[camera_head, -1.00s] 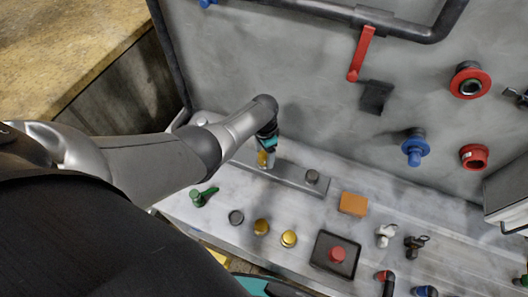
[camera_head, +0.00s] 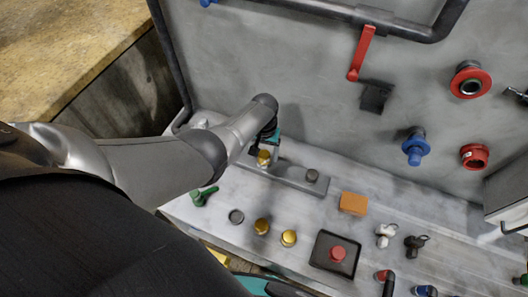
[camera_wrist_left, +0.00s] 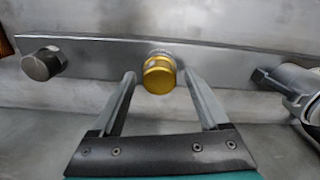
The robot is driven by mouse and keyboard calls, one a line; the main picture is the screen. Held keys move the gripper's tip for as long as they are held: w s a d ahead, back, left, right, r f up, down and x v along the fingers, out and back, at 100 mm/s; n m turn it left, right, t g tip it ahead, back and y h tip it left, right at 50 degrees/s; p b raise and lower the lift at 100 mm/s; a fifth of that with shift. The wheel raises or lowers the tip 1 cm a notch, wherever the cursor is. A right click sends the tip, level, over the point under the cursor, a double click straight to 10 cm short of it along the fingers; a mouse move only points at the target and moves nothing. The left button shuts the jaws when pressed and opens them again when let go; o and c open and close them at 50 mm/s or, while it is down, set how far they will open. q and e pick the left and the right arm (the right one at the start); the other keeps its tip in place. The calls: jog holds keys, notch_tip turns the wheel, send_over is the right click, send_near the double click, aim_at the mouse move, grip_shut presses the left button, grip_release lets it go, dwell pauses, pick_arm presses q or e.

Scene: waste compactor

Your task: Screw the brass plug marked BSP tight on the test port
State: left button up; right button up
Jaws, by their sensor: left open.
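A brass plug (camera_head: 263,158) sits on a port of the grey metal bar at the back of the bench. It also shows in the left wrist view (camera_wrist_left: 159,74), where its marking cannot be read. My left gripper (camera_head: 270,143) is open just behind the plug. In the left wrist view its fingertips (camera_wrist_left: 159,80) lie either side of the plug, with a gap on both sides. Two more brass caps, a left one (camera_head: 262,226) and a right one (camera_head: 289,238), stand on the bench; their markings are unreadable. My right gripper does not show.
A dark grey cap (camera_head: 312,176) is on the bar's right end. A grey cap (camera_head: 236,217), green-handled valve (camera_head: 203,196), orange block (camera_head: 353,203) and red button (camera_head: 337,254) are on the bench. The wall behind carries pipes and a red lever (camera_head: 361,54).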

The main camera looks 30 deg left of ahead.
pick_arm(q)
jog(key=n, duration=0.7)
jog(key=shift+n, duration=0.3)
grip_shut()
dwell(0.9)
jog(key=m, duration=0.5)
dwell(0.4)
